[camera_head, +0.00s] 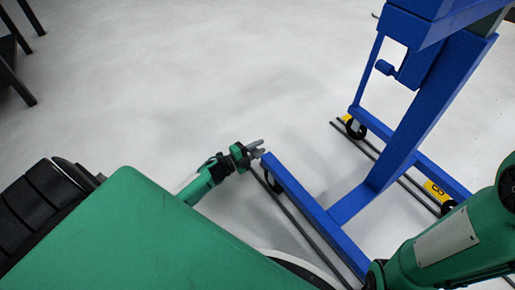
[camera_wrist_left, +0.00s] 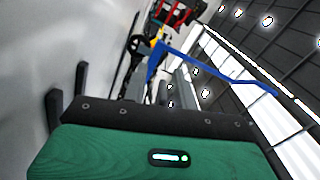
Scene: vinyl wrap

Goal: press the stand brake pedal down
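The blue stand (camera_head: 402,135) stands on the floor at the right of the head view, with long base legs on casters. Yellow parts, possibly brake pedals, show at the far caster (camera_head: 348,118) and the right caster (camera_head: 434,190). The near leg (camera_head: 312,210) ends beside my left gripper (camera_head: 259,147), whose two fingers are apart with nothing visible between them. A dark caster (camera_head: 273,182) sits under that leg end; I cannot make out a pedal on it. In the left wrist view a blue bar (camera_wrist_left: 215,68) shows beyond the gripper body. My right gripper is out of view.
Dark rails or lines (camera_head: 296,222) run along the floor by the stand's legs. A dark piece of furniture (camera_head: 14,55) stands at the upper left. The pale floor (camera_head: 190,75) between it and the stand is clear.

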